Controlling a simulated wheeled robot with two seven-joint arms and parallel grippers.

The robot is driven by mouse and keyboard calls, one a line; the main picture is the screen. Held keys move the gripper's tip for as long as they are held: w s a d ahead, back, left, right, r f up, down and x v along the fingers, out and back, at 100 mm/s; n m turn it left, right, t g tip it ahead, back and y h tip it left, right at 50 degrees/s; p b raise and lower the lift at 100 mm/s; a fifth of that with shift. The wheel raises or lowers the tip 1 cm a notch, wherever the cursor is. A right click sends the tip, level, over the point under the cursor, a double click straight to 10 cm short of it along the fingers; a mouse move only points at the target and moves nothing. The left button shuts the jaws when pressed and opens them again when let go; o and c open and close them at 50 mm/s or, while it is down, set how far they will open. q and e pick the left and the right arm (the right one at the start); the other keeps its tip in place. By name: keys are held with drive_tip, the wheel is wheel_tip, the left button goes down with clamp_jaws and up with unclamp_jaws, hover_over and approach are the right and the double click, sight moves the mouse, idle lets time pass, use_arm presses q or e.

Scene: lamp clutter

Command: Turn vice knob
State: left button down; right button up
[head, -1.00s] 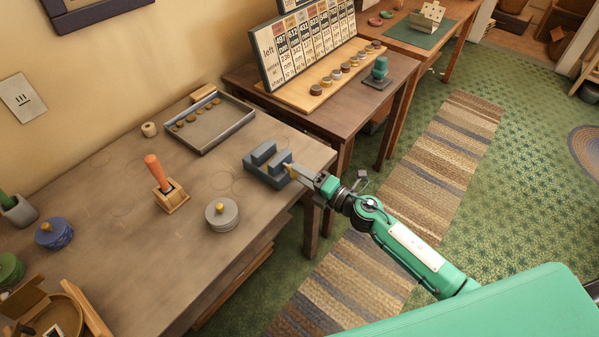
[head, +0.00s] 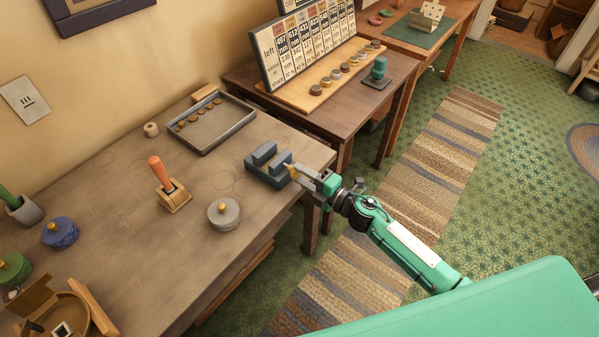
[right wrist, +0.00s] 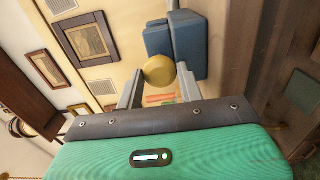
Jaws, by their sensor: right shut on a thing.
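The blue-grey vice (head: 266,163) stands near the right end of the wooden table, its two jaw blocks upright. Its yellow knob (head: 291,171) faces my arm. In the right wrist view the round knob (right wrist: 159,70) sits between my fingertips, with the blue vice body (right wrist: 183,45) just behind it. My right gripper (head: 297,173) is shut on the knob; it also shows in the right wrist view (right wrist: 159,82). The fingers partly hide the knob in the head view. My left gripper is not in view.
On the same table (head: 120,220) are a grey tray (head: 210,140), an orange-handled tool in a wooden block (head: 173,195), and a grey round pot (head: 223,214). A second table (head: 350,115) with a label board stands behind. The floor to the right is clear.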

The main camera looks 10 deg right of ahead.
drive_tip(key=m+p, duration=0.2)
drive_tip(key=m, duration=0.1)
drive_tip(key=m+p, duration=0.2)
drive_tip(key=m, duration=0.1)
drive_tip(key=shift+m+p, duration=0.35)
drive_tip(key=shift+m, duration=0.05)
